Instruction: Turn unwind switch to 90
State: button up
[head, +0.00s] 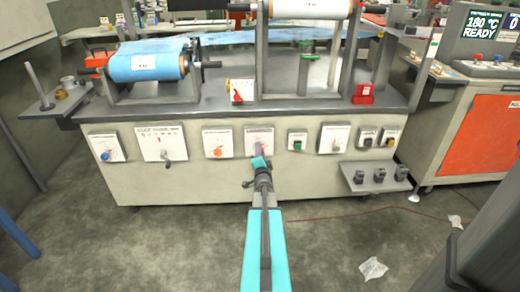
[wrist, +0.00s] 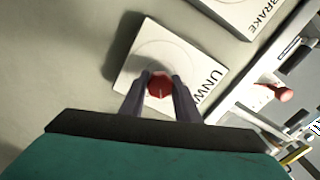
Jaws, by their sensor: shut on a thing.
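The unwind switch is a red knob (wrist: 159,86) on a white square plate (wrist: 150,62), partly lettered "UNW" in the wrist view. A pale mark shows on the knob, but its angle is too small to read. My gripper (wrist: 160,90) has its two dark fingers on either side of the knob, shut on it. In the head view the switch's plate (head: 260,133) is on the front of the machine, and my gripper (head: 258,154) covers the knob there.
Beside it on the machine front are a plate with an orange dial (head: 217,151) and a green button (head: 297,146). A small shelf (head: 375,183) juts out at lower right. A blue film roll (head: 125,66) lies above. Crumpled litter (head: 373,268) lies on the floor.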

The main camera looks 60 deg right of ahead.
jog(key=m+p, duration=0.1)
jog(key=m, duration=0.2)
jog(key=shift+s+d+m, duration=0.1)
jog(key=shift+d+m, duration=0.05)
jog(key=shift+m, duration=0.15)
jog(key=shift+m+p, duration=0.7)
jog(key=shift+m, duration=1)
jog(key=o, duration=1)
jog(key=shift+o, duration=0.2)
jog(key=p+v, duration=0.1)
jog(key=v, duration=1.3)
